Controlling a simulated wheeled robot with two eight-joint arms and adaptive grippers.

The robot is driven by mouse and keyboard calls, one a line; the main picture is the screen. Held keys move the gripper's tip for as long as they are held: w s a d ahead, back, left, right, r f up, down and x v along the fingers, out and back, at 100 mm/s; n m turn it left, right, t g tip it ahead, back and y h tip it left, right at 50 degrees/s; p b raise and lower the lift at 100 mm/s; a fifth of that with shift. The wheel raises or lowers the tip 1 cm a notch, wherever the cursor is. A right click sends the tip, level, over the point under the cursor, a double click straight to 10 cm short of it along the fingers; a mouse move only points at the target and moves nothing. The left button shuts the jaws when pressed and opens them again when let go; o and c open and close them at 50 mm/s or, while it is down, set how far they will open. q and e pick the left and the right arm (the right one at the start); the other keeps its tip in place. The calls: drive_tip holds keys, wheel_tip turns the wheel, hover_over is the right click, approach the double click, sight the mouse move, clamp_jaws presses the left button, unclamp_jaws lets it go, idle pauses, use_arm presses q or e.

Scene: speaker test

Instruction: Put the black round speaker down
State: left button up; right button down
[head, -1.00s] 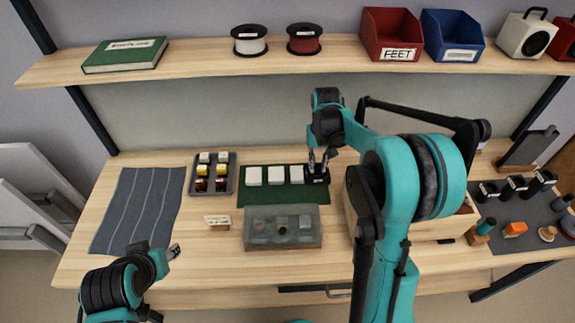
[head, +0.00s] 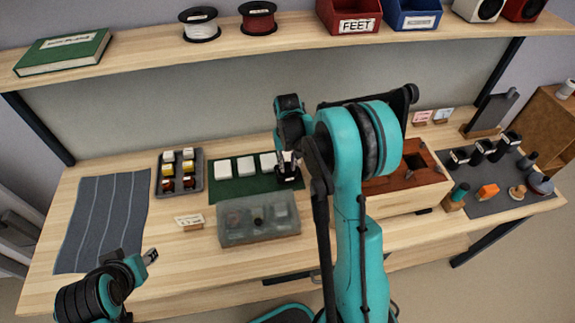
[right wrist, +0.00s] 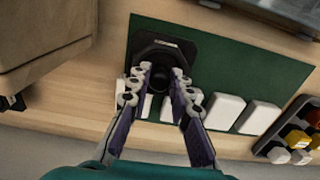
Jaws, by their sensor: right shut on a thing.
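The black round speaker (right wrist: 183,82) is between the fingertips of my right gripper in the right wrist view. A flat black angular piece (right wrist: 160,45) shows around and beyond it; I cannot tell whether that belongs to the speaker. My right gripper (right wrist: 165,75) is shut on the speaker over the end of the green mat (right wrist: 240,68). In the head view, my right gripper (head: 287,168) is at the mat's right end (head: 222,195), partly hidden by my arm. I cannot tell whether the speaker touches the mat. My left gripper (head: 150,257) hangs at lower left, its jaws unclear.
Several white blocks (head: 245,167) stand on the mat beside the gripper. The grey striped cloth (head: 100,225) is bare.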

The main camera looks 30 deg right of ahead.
drive_tip(key=shift+f, duration=0.1)
drive_tip(key=c, duration=1.4)
unclamp_jaws()
drive_tip(key=shift+o, duration=0.2)
